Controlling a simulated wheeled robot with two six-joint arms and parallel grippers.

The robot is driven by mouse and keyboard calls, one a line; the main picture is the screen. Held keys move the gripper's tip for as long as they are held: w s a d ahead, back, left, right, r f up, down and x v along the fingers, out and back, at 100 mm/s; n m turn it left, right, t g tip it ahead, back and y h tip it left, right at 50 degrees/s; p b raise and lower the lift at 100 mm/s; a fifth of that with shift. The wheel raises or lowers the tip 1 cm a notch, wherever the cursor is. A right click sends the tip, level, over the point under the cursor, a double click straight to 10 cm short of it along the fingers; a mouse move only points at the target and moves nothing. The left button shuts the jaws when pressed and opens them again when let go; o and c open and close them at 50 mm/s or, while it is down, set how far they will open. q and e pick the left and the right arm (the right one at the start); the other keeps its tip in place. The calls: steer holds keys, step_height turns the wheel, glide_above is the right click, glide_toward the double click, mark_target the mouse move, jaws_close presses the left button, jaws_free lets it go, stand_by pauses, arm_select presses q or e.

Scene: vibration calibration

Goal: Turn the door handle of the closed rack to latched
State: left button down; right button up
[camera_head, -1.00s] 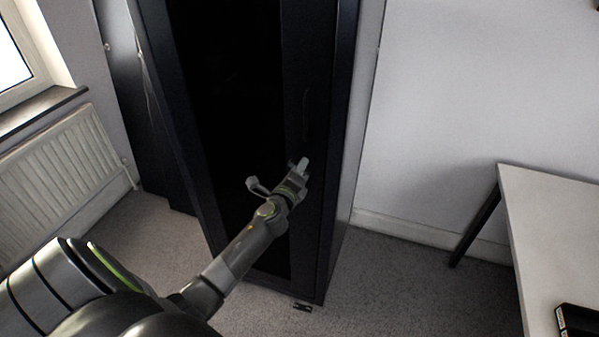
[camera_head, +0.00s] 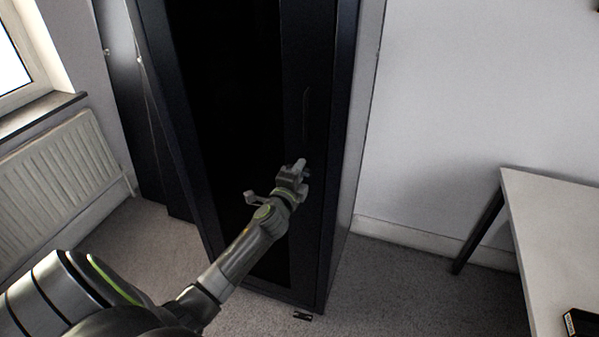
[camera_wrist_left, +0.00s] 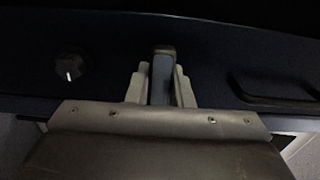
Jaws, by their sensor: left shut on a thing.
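The closed rack (camera_head: 225,120) is a tall black cabinet with a dark door panel in the middle of the head view. The door handle (camera_wrist_left: 162,72) is a grey bar on the door's edge strip in the left wrist view. The two light fingers of my left gripper (camera_wrist_left: 161,88) are shut on the handle, one on each side of it. In the head view my left gripper (camera_head: 298,172) is at the right part of the door, and it hides much of the handle. My right gripper is not in view.
A round black knob (camera_wrist_left: 70,67) with a white mark and a recessed dark grip (camera_wrist_left: 275,88) flank the handle. A white table (camera_head: 560,240) stands at the right, a radiator (camera_head: 60,175) at the left. Carpet is clear between rack and table.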

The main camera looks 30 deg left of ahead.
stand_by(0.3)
arm_select(q)
steer(key=c, duration=1.3)
jaws_free()
steer(key=b+v, duration=0.1)
steer(key=v, duration=1.6)
steer(key=shift+s+a+b, duration=0.1)
steer(key=shift+s+b, duration=0.15)
steer(key=shift+b, duration=0.1)
steer(key=shift+f, duration=0.2)
